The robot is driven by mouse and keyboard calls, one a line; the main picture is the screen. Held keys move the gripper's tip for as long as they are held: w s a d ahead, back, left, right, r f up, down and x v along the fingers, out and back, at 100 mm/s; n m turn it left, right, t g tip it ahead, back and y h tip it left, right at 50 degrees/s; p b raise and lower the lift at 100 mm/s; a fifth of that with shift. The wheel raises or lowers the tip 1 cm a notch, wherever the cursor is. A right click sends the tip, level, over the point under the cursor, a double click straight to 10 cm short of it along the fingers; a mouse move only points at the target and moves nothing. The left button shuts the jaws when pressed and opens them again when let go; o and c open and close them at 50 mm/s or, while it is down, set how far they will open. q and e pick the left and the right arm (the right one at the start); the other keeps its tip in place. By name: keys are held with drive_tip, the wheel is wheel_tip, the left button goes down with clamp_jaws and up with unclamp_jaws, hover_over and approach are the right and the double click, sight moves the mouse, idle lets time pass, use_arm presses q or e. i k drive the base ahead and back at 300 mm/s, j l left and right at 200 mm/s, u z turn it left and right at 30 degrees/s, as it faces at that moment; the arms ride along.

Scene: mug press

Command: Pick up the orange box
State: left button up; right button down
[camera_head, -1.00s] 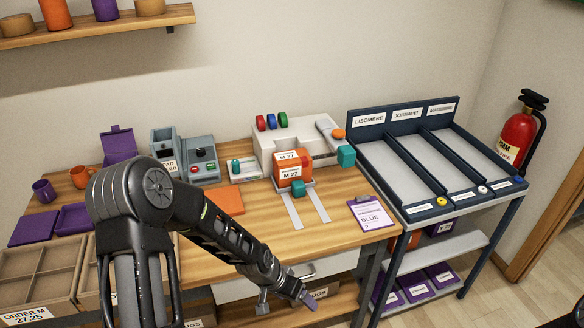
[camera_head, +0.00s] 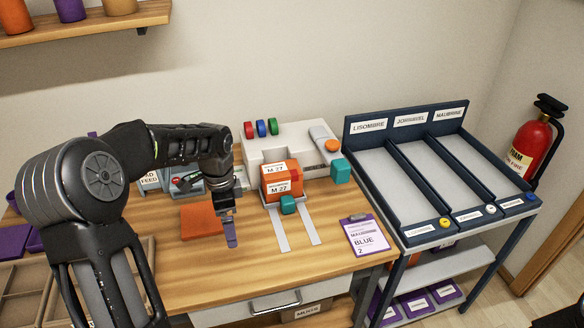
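The orange box (camera_head: 279,185) stands on the workbench at the front of the white press machine, with white "M 27" labels on its top and front. A teal block (camera_head: 288,205) is at its lower front. My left gripper (camera_head: 230,228) points down over the bench to the left of the box, beside a flat orange sheet, apart from the box. Its fingers are dark and seen from the side, so I cannot tell whether they are open. My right gripper is not in view.
The white press (camera_head: 290,147) has red, blue and green knobs and a teal block on its right. A clipboard (camera_head: 364,238) lies at the bench's right front. A flat orange sheet (camera_head: 201,219) lies left. A dark three-lane rack (camera_head: 440,180) stands to the right.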

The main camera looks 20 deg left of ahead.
sight(279, 179)
drive_tip(key=i, duration=1)
